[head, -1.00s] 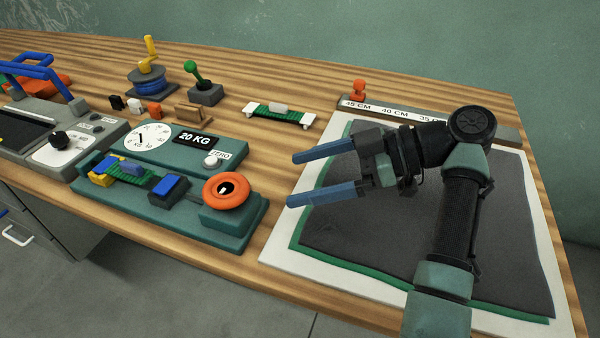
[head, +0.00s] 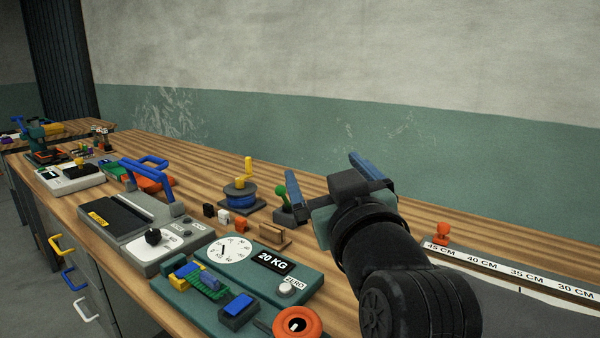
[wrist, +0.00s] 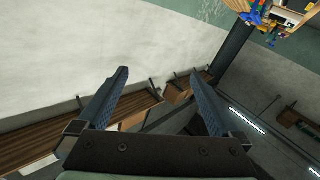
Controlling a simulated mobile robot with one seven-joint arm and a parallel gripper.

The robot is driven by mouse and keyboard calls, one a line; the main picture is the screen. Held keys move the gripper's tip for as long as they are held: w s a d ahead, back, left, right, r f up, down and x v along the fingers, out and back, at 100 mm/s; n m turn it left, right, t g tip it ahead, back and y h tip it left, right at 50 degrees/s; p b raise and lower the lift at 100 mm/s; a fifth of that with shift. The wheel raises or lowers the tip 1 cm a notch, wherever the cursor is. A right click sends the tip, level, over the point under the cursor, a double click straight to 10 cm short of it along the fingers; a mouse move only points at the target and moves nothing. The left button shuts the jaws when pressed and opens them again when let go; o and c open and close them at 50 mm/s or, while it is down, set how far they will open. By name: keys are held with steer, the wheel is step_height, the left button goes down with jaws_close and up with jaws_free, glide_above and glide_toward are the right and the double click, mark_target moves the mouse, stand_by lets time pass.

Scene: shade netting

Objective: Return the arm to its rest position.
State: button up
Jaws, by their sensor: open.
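My gripper (head: 325,182) is raised above the bench in the head view, with its two blue fingers spread apart. Nothing is between them. My arm comes up from the lower right and hides part of the bench behind it. In the wrist view my gripper (wrist: 160,95) also shows open and empty, its fingers pointing toward the wall and room. It touches nothing that I can see.
The air before the wall is clear.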

steer(key=s+a+r+m+t+h, duration=0.35)
steer(key=s+r+t, duration=0.55)
steer(key=s+r, duration=0.8)
step_height(320, 180, up, 18)
steer(key=s+m+p, duration=0.1)
steer(key=p, duration=1.7)
steer(key=shift+r+p, duration=0.2)
steer(key=shift+p, duration=0.15)
